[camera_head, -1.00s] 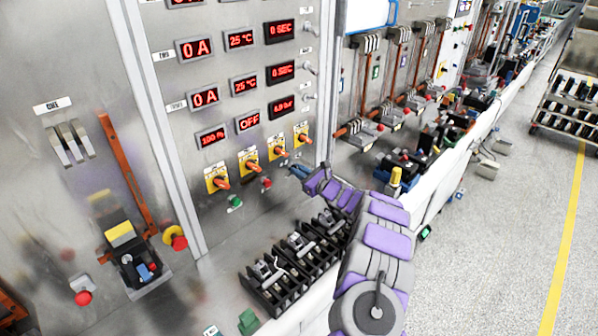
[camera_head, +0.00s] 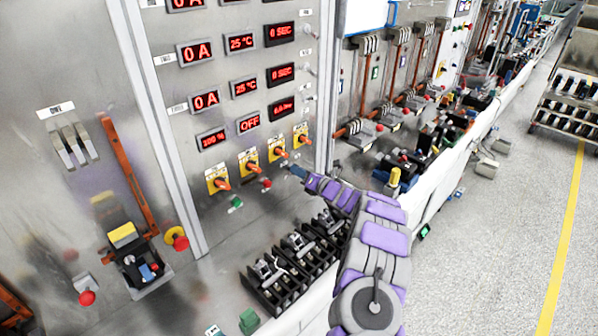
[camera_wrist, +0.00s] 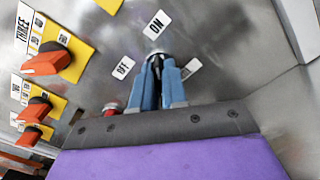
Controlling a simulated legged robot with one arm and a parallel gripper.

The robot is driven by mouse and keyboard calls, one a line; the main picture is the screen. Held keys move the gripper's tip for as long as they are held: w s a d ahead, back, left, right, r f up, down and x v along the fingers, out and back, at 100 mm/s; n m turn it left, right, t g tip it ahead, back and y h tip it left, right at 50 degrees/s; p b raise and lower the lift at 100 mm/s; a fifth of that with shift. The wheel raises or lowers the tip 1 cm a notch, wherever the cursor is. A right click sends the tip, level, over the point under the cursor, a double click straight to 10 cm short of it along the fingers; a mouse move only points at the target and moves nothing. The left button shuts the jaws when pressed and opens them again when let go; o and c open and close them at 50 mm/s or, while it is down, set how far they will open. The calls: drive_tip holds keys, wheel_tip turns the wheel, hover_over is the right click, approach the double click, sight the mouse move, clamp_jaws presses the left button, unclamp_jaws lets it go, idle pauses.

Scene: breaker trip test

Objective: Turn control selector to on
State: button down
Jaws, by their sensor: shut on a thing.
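In the wrist view, my gripper (camera_wrist: 155,68) has its two blue fingers shut on the control selector (camera_wrist: 154,53), a small metal-coloured knob on the steel panel. Most of the selector is hidden between the fingers. An OFF label (camera_wrist: 123,67) lies to the left of the fingertips and an ON label (camera_wrist: 157,25) lies above them. Which way the selector points cannot be told. In the head view, my gripper (camera_head: 297,172) reaches the lower right of the panel, and the selector is too small and covered to make out.
Orange-handled switches on yellow plates (camera_head: 276,150) line the panel, left of my gripper. A red button (camera_head: 266,183) and a green button (camera_head: 236,202) sit below them. Black breakers (camera_head: 290,262) stand on the bench below. Red displays (camera_head: 205,101) are above.

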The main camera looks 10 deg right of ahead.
drive_tip(key=shift+f+m, duration=0.1)
drive_tip(key=shift+m, duration=0.4)
idle(0.3)
drive_tip(key=c, duration=1.2)
unclamp_jaws()
drive_tip(key=shift+w+d, duration=0.1)
drive_tip(key=shift+w, duration=0.05)
drive_tip(key=shift+o, duration=0.2)
drive_tip(key=p+v, duration=0.2)
drive_tip(key=v, duration=1.5)
drive_tip(key=shift+d, duration=0.15)
